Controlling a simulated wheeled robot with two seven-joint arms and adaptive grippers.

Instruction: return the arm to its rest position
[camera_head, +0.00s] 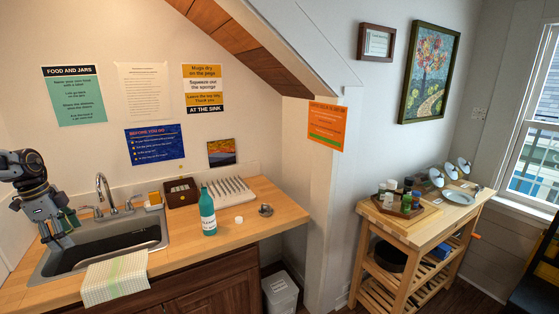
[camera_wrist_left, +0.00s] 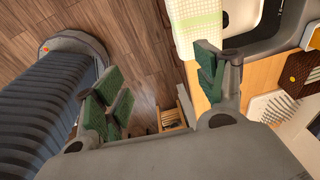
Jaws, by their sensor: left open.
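My left arm comes in at the left edge in the head view. Its left gripper (camera_head: 60,228) hangs pointing down, seen over the left end of the sink. In the left wrist view the left gripper (camera_wrist_left: 160,88) has its green-padded fingers spread wide apart, with nothing between them. Wooden floor and the counter's edge show beyond the fingers. My right gripper is in neither view.
The sink (camera_head: 60,262) with its faucet (camera_head: 104,190) is at the left, a striped towel (camera_head: 115,278) over its front edge. A green bottle (camera_head: 207,212), drying rack (camera_head: 230,190) and brown box (camera_head: 181,192) stand on the counter (camera_head: 265,215). A wooden cart (camera_head: 405,235) stands right.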

